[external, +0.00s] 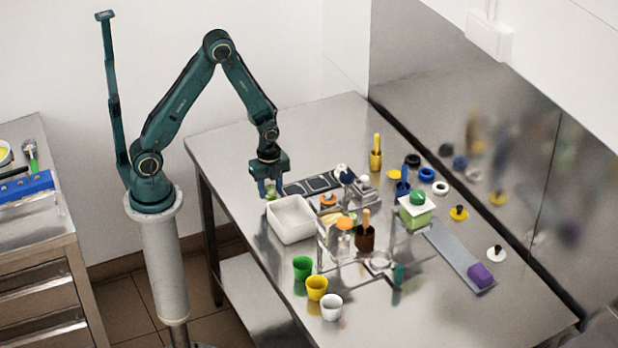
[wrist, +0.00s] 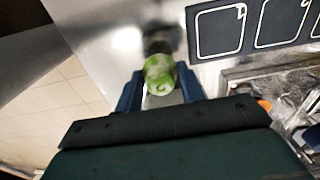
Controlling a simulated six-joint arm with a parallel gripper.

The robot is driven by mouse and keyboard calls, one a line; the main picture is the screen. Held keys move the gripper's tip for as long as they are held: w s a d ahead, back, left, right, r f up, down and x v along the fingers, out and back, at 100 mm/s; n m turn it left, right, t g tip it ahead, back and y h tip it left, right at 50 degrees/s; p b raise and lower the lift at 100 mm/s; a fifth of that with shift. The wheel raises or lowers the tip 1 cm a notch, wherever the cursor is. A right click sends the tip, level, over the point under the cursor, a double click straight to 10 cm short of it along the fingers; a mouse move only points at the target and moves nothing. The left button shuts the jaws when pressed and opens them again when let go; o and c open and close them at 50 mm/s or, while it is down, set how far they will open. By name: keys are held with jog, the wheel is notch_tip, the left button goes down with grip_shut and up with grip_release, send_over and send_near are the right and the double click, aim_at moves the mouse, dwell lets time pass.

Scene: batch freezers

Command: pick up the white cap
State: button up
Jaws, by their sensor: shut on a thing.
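A small white cap-like disc with a dark knob (external: 497,253) lies at the right of the steel table in the external view, far from my gripper. My gripper (external: 271,184) is at the table's left side, just behind the white bin. In the wrist view its blue fingers (wrist: 160,92) are shut on a small rounded green-and-white item (wrist: 159,70). That item also shows below the fingers in the external view (external: 271,192). I cannot tell whether it touches the table. A white ring (external: 440,188) lies by the back wall.
The white bin (external: 290,222) stands right in front of my gripper. A dark outlined mat (external: 312,184) lies to its right. Green (external: 302,268), yellow (external: 317,288) and white (external: 332,307) cups line the front edge. Bottles and a clear stand crowd the middle.

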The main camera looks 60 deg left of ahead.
aim_at(271, 187)
notch_tip(271, 187, up, 17)
jog(key=shift+r, duration=0.1)
dwell(0.4)
jog(key=shift+d, duration=0.1)
dwell(0.5)
jog(key=d+f, duration=0.3)
jog(key=d, duration=0.1)
jog(key=d+f, duration=0.2)
jog(key=d, duration=0.2)
jog(key=w+d+f, duration=0.1)
jog(key=d+f, duration=0.2)
jog(key=shift+d+f, duration=0.3)
jog(key=shift+d, duration=0.1)
jog(key=shift+f, duration=0.15)
jog(key=shift+f, duration=4.95)
jog(key=shift+r, duration=3.95)
